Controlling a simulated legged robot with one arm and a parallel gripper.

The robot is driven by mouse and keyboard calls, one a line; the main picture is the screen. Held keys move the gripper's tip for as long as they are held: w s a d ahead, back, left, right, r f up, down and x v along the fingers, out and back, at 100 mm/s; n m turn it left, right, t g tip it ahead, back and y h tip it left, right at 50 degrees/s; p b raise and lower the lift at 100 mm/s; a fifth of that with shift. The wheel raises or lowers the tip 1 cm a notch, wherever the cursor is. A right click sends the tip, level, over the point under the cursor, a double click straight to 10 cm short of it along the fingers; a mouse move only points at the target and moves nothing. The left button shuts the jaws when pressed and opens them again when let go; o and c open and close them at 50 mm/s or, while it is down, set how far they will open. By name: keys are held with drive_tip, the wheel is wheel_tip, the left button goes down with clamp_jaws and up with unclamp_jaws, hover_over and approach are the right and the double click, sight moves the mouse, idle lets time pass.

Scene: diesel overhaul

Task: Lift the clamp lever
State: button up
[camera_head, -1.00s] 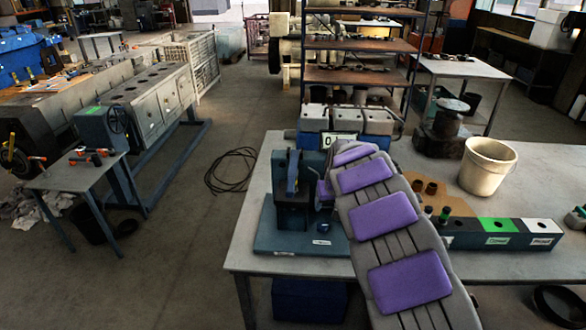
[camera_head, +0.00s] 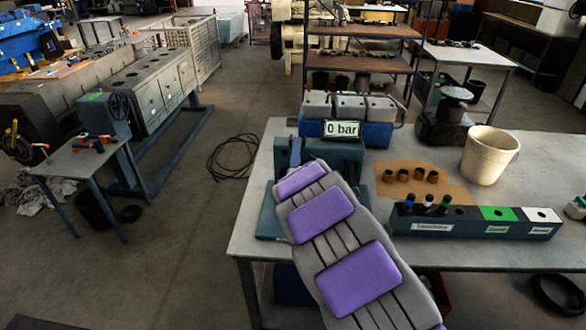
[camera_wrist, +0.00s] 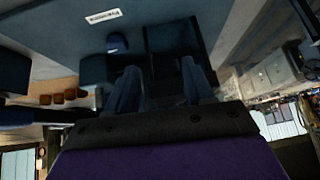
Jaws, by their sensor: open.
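The blue clamp fixture (camera_head: 345,152) stands on the near left part of the table, on its flat base plate (camera_head: 267,222). A narrow blue upright piece (camera_head: 295,150), which looks like the clamp lever, shows just above my arm's end. My purple-padded arm covers the fixture's front, and my gripper is hidden in the head view. In the wrist view my gripper's two fingers (camera_wrist: 160,88) are apart, with dark fixture parts (camera_wrist: 174,38) beyond them. That view is dark, and I cannot tell whether the fingers touch the lever. I see nothing held.
A pump unit with a "0 bar" display (camera_head: 341,129) stands behind the fixture. A rack (camera_head: 475,222) with several small parts and green and white sections lies to the right. Several brown bushings (camera_head: 403,175) and a white bucket (camera_head: 489,155) stand beyond it.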

sight(294, 165)
drive_tip(key=s+a+r+t+h+p, duration=0.15)
drive_tip(key=s+a+r+t, duration=0.25)
drive_tip(key=s+r+t, duration=0.65)
drive_tip(key=w, duration=0.5)
drive_tip(key=w+b, duration=0.1)
drive_tip(key=w, duration=0.5)
drive_tip(key=w+d+f+b, duration=0.1)
drive_tip(key=w, duration=0.4)
drive_tip(key=shift+w+f, duration=0.1)
drive_tip(key=shift+w, duration=0.05)
clamp_jaws()
idle(0.5)
